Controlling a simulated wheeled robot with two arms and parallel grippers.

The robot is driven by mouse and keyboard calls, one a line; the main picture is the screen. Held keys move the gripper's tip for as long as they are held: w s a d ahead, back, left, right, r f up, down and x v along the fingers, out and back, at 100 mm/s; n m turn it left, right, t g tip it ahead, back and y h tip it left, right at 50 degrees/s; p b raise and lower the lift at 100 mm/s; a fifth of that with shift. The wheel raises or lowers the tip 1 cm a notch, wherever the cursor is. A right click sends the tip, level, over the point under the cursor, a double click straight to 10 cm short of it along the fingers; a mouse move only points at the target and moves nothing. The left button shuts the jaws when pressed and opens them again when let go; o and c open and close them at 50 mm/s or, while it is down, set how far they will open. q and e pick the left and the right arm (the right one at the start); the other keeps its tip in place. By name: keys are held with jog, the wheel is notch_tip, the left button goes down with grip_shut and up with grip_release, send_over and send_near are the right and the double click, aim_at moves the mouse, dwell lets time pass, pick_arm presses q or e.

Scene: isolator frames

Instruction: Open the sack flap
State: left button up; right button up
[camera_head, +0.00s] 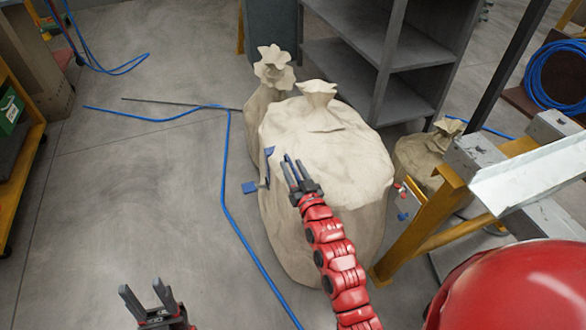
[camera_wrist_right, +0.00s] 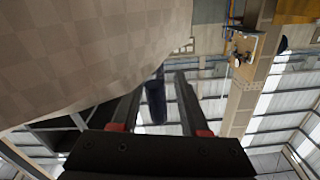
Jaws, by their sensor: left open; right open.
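A large beige sack (camera_head: 330,150) stands in the middle of the head view, its top gathered into a tied neck (camera_head: 318,90). A thin dark blue strip (camera_head: 267,168) sits at its left side; I cannot tell whether it is part of a flap. My right gripper (camera_head: 293,168) is open in front of the sack, just right of the strip. In the right wrist view the sack (camera_wrist_right: 80,50) fills the upper left, and a dark upright piece (camera_wrist_right: 155,98) shows between the open fingers. My left gripper (camera_head: 147,295) is open and empty over the floor at lower left.
A second sack (camera_head: 270,78) stands behind, and a smaller one (camera_head: 420,155) at right. Grey shelves (camera_head: 400,60) stand at the back. A yellow frame (camera_head: 425,220) is close on the right.

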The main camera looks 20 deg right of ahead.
grip_shut()
jog(key=shift+f, duration=0.1)
dwell(1.2)
